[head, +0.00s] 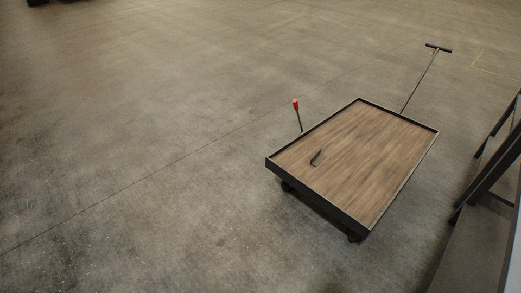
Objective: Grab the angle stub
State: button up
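A small dark angled piece, which looks like the angle stub (316,158), lies on the wooden deck of a low cart (375,150). It sits toward the deck's left corner, and its exact shape is too small to tell. Nothing touches it from above. My gripper is not in the head view.
The cart has a dark raised rim, wheels, a red-tipped lever (297,112) at its left side and a long T-handle (438,48) reaching back. A dark metal frame (492,170) stands at the right edge. The concrete floor (150,130) left of the cart is clear.

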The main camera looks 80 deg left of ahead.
aim_at(318, 157)
jog(key=u, duration=0.7)
jog(key=k+l, duration=0.05)
